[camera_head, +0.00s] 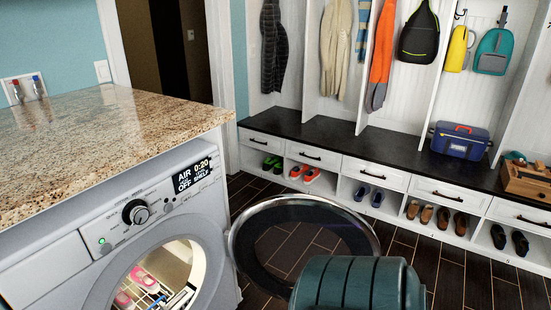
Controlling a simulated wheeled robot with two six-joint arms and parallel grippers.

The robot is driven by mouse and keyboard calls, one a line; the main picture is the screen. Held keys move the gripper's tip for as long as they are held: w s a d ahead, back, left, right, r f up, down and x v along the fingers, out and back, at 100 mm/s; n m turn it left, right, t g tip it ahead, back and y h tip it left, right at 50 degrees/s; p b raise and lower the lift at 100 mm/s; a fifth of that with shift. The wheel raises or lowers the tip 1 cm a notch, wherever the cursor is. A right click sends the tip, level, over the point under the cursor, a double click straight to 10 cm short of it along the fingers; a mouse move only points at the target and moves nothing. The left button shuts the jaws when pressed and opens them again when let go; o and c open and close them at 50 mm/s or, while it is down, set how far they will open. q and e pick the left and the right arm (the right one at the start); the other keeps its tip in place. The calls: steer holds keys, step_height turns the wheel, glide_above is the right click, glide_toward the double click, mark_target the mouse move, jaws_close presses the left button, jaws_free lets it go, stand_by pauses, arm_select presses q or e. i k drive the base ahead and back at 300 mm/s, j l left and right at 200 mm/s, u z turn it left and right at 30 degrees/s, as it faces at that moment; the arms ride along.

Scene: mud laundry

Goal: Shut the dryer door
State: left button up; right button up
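The dryer (205,195) is a white front-loader at the lower left, with a dial and a lit display reading "AIR 0:20". Its round door (372,232), a grey ring with dark see-through glass, stands wide open, swung out to the right of the opening. The lit drum opening (178,262) shows a white rack with pink shoes in it. The lower part of the dryer is cut off by the picture edge. Neither of my grippers is in view.
A dark teal ribbed object (358,284) stands in front of the door's lower edge and hides part of it. A granite counter (110,135) covers the dryer. Dark plank floor (410,255) lies open toward the shoe bench (330,134) at the back.

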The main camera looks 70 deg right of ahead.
mark_target(360, 239)
steer(key=k+l+u, duration=0.1)
steer(key=k+l, duration=0.15)
steer(key=l, duration=0.25)
steer(key=k+l+u, duration=0.1)
steer(key=k+l, duration=0.15)
steer(key=l, duration=0.25)
steer(key=k+l+u, duration=0.1)
steer(key=k+l, duration=0.15)
steer(key=l, duration=0.2)
steer(key=k+l+u, duration=0.1)
steer(key=k+l, duration=0.2)
steer(key=l, duration=0.15)
steer(key=k+l+u, duration=0.1)
steer(key=l, duration=0.3)
steer(key=k+l+u, duration=0.1)
steer(key=l, duration=0.35)
steer(key=k+l+u, duration=0.1)
steer(key=l, duration=0.3)
steer(key=k+l+u, duration=0.1)
steer(key=l, duration=0.3)
steer(key=k+l+u, duration=0.1)
steer(key=l, duration=0.25)
steer(key=k+l+u, duration=0.1)
steer(key=k+l, duration=0.15)
steer(key=l, duration=0.15)
steer(key=l+u, duration=0.1)
steer(key=l, duration=0.6)
steer(key=i+l+u, duration=0.1)
steer(key=l, duration=0.6)
